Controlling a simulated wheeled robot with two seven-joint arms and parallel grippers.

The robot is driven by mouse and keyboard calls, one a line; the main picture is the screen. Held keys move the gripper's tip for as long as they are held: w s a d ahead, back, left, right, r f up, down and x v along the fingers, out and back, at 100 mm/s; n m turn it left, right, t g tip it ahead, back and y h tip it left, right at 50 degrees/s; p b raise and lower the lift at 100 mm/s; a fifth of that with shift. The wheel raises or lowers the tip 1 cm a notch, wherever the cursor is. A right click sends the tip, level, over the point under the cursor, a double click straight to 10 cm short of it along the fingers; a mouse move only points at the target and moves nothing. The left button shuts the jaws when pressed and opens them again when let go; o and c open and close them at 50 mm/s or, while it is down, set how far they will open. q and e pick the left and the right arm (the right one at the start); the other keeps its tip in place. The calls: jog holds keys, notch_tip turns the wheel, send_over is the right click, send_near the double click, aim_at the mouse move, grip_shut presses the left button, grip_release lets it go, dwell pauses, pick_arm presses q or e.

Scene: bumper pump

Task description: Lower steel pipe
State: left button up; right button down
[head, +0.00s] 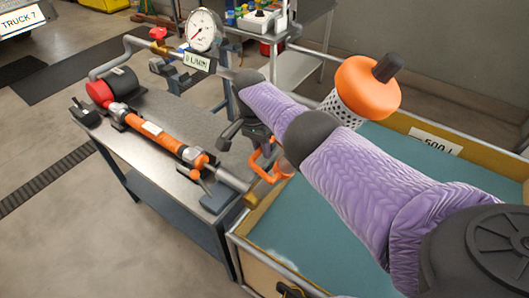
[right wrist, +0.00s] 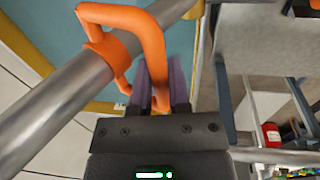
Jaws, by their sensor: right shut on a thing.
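The steel pipe (right wrist: 58,112) crosses the right wrist view from lower left to top right. An orange bent handle (right wrist: 152,48) is clamped around it and also shows in the head view (head: 266,166). My right gripper (right wrist: 163,82) is shut on this handle, its two fingers on either side of the bar. In the head view my right gripper (head: 258,138) is dark and partly covered by my purple-sleeved arm. A bare steel length (head: 232,179) runs from the orange pump body (head: 155,132) toward the handle. My left gripper is not in view.
A teal-lined tank (head: 238,240) with a metal rail lies at the right, marked 500 L. An orange-topped perforated strainer (head: 368,88) shows above it, beyond my arm. Open floor lies at left.

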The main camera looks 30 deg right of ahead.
jog(key=shift+w+a+f, duration=0.1)
jog(key=shift+w+a, duration=0.05)
jog(key=shift+w, duration=0.1)
dwell(0.3)
jog(key=c, duration=0.6)
grip_release()
jog(key=shift+w, duration=0.1)
